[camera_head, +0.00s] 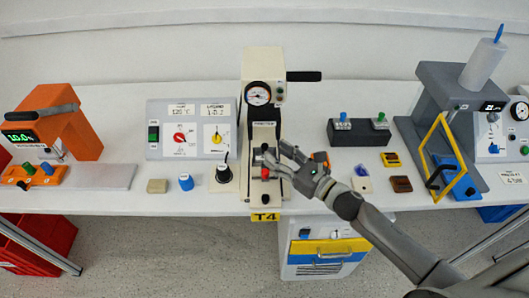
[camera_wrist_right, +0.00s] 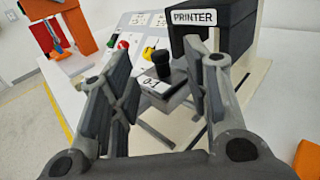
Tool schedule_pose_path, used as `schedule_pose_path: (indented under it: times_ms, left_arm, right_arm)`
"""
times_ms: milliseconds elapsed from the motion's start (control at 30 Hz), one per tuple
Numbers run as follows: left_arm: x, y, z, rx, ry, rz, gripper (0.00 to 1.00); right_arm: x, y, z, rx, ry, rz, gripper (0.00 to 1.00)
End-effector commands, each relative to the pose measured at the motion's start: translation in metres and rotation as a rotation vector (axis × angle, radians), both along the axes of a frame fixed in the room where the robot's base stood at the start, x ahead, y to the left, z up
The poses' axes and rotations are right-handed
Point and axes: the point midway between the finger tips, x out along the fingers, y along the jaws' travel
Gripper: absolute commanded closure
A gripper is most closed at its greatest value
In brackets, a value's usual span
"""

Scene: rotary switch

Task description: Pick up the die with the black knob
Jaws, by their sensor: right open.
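In the right wrist view the die (camera_wrist_right: 155,88) is a small grey block with a white label and a black knob (camera_wrist_right: 160,63) on top. It sits low in front of the black press head marked PRINTER (camera_wrist_right: 200,17). My right gripper (camera_wrist_right: 155,88) is open, its two fingers on either side of the die with gaps visible. In the head view my right gripper (camera_head: 270,158) reaches in from the right at the front of the press (camera_head: 264,58); its fingers partly cover the spot, so the die is hard to make out there. My left gripper is not in view.
A round black-knobbed piece (camera_head: 223,173), a blue-knobbed piece (camera_head: 186,182) and a beige block (camera_head: 157,186) stand left of the press. A control box (camera_head: 191,146) is behind them. A dark rack (camera_head: 359,133) and small coloured blocks (camera_head: 401,184) lie to the right.

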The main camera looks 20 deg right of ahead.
Motion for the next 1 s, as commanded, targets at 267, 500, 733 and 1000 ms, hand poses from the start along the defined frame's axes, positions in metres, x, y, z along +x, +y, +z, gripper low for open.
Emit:
schedule_pose_path:
  times_ms: [267,500,733,1000]
  left_arm:
    - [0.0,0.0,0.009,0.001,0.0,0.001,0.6]
    - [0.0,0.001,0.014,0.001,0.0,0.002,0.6]
    - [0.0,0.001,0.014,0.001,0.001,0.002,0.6]
    - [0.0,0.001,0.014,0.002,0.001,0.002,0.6]
  right_arm:
    - [0.024,0.014,0.003,0.003,-0.001,0.0,0.56]
    - [0.048,0.027,0.001,0.003,0.001,-0.001,0.56]
    - [0.05,0.028,-0.001,0.002,0.002,0.0,0.56]
    - [0.049,0.028,-0.001,0.001,0.002,-0.001,0.86]
